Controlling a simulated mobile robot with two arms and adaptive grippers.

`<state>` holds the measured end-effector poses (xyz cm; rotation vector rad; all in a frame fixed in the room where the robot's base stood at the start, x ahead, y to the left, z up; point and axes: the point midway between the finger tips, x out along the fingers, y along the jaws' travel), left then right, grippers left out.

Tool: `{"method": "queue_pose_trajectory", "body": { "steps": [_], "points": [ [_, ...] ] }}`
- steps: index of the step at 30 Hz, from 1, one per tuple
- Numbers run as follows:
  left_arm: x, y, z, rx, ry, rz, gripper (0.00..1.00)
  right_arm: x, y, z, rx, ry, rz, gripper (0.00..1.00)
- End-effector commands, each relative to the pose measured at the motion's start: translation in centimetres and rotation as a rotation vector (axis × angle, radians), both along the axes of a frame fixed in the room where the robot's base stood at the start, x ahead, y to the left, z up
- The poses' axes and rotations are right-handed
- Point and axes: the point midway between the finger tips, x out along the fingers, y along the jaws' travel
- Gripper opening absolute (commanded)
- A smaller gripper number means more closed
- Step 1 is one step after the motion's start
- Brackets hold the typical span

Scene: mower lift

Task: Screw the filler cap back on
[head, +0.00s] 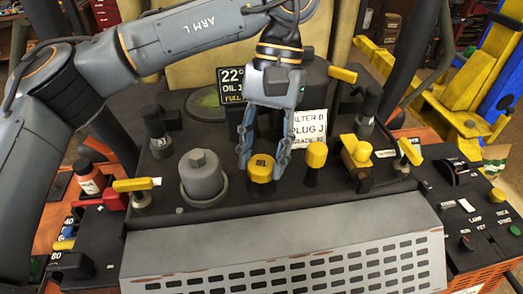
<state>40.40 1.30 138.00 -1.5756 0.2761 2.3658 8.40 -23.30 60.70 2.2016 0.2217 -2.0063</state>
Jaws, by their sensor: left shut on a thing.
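The yellow filler cap (261,168) has dark lettering on its top and sits at the middle of the dark engine deck (240,200). My left gripper (263,167) reaches down from above with a finger on each side of the cap and is shut on it. The filler neck under the cap is mostly hidden, so I cannot tell how far the cap is seated on it. My right gripper is not in the head view.
A grey canister (201,177) stands left of the cap. A yellow-topped plug (316,156) and a yellow valve (355,153) stand close on the right. Yellow-handled levers flank the deck. Behind are a display (230,85) and a white label (308,127). A perforated grille (290,260) lies in front.

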Motion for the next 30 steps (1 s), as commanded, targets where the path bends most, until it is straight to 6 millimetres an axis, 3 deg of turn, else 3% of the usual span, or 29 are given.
{"method": "queue_pose_trajectory", "body": {
  "steps": [9, 19, 30],
  "points": [
    [0.13, -0.09, 0.07, -0.005, -0.006, -0.019, 0.0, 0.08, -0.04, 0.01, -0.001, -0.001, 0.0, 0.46],
    [0.02, -0.29, 0.12, -0.001, -0.01, -0.44, 0.0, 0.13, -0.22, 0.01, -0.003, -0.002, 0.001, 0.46],
    [-0.01, -0.29, 0.13, -0.006, -0.007, -0.55, 0.0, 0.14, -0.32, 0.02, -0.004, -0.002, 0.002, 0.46]
  ]
}}
